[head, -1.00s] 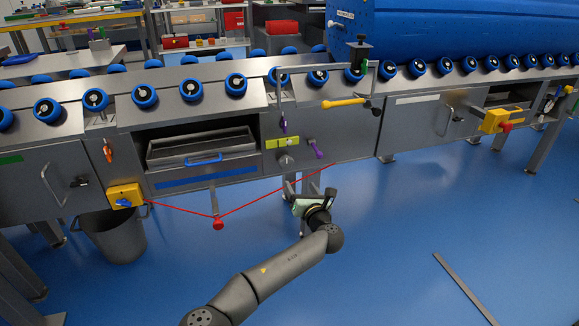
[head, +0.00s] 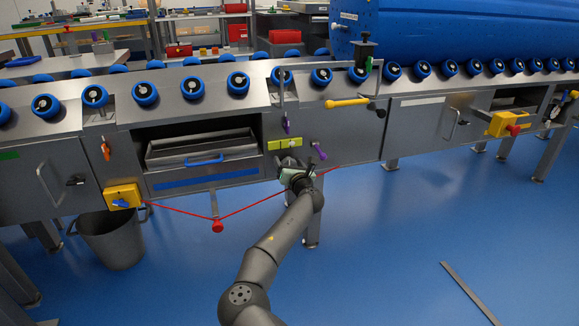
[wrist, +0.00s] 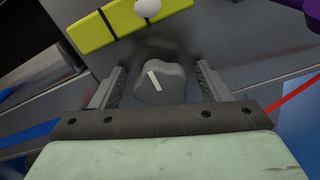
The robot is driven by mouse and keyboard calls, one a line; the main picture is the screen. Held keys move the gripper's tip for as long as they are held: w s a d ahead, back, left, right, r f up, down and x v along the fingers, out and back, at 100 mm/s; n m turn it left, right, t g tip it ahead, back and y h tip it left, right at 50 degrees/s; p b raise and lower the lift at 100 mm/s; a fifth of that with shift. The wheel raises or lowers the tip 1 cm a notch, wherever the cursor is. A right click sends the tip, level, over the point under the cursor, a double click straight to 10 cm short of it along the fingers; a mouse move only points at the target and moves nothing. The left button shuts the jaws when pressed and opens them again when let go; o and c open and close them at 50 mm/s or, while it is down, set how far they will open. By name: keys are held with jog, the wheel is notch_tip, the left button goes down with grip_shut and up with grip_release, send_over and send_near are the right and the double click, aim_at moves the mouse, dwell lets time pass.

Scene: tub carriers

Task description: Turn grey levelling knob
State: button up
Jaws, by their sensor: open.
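The grey levelling knob (wrist: 162,82) shows in the wrist view, a lobed grey knob with a white mark slanting slightly to the left at its top. It is on the steel front panel below a yellow-green plate (wrist: 100,24). My gripper (wrist: 160,78) is open, with one finger on each side of the knob and a gap visible at both sides. In the head view my gripper (head: 292,172) is at the panel below the yellow-green plate (head: 284,144) and hides the knob there.
A purple lever (head: 319,151) is close on the right. A red pull cord (head: 250,204) runs low past my gripper to a red ball (head: 217,226). A drawer with a blue handle (head: 204,161) is on the left.

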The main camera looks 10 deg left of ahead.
jog(key=c, duration=1)
jog(key=shift+o, duration=0.2)
jog(key=shift+m, duration=0.3)
jog(key=m+p, duration=0.1)
jog(key=m, duration=0.2)
jog(key=shift+d+m+p, duration=0.15)
jog(key=shift+m+p, duration=0.15)
jog(key=shift+p, duration=0.05)
jog(key=m+p, duration=0.1)
jog(key=m, duration=0.3)
jog(key=shift+f+m, duration=0.1)
jog(key=shift+m, duration=0.2)
jog(key=m, duration=0.6)
jog(key=shift+w+d+f+p, duration=0.1)
jog(key=shift+f+p, duration=0.15)
jog(key=shift+p, duration=0.1)
jog(key=m, duration=0.6)
jog(key=shift+f+m+b, duration=0.25)
jog(key=shift+m+b, duration=0.05)
jog(key=shift+m, duration=0.1)
